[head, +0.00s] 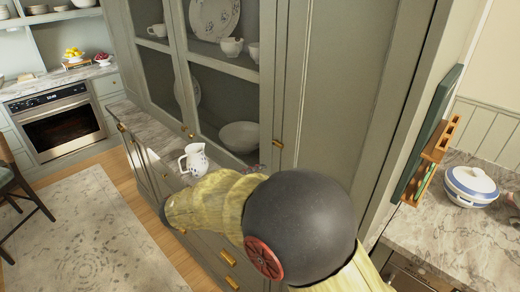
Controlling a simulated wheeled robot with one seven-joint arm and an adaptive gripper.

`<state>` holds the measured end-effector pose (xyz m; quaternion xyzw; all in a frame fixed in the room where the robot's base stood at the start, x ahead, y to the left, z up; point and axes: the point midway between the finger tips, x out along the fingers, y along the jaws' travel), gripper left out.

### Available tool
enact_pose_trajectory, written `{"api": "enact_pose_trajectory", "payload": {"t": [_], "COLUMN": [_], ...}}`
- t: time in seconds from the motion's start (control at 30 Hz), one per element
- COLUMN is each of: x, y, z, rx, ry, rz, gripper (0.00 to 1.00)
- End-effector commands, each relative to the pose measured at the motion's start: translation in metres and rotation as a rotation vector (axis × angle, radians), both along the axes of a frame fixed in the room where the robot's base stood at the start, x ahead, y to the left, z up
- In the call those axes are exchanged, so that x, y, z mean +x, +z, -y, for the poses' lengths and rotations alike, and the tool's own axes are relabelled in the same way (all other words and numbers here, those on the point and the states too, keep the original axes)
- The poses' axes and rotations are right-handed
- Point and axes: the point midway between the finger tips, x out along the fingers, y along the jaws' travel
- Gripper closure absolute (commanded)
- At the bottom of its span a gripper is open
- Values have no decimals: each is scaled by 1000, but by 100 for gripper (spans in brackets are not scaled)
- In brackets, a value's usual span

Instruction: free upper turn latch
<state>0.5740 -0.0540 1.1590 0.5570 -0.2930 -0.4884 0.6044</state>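A small brass fitting (187,132) sits on the frame of the tall grey-green cabinet, low beside the glazed part. My arm, pale yellow with a dark round joint, crosses the lower middle of the head view and hides part of the cabinet front.
A patterned white pitcher (195,160) stands on the marble ledge (148,130) close to my arm. A white bowl (240,136) and cups (231,46) are on the cabinet shelves. At right, a counter (440,235) holds a lidded white pot (470,186). Open floor lies left.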

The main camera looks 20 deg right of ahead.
Motion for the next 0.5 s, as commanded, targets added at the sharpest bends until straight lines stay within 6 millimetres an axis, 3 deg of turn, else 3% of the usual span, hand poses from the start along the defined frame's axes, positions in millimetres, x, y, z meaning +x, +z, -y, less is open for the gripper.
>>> {"api": "enact_pose_trajectory", "payload": {"t": [0.03, 0.1, 0.17, 0.37, 0.5], "x": [10, 18, 18, 18, 25], "y": [22, 48, 60, 63, 62], "z": [-1, -2, -2, 7, 26], "rx": [-40, -83, -108, -100, -100], "ry": [10, 20, 19, 2, -1], "rz": [73, 164, 221, 272, 270], "gripper": [70, 70, 70, 70, 70]}}
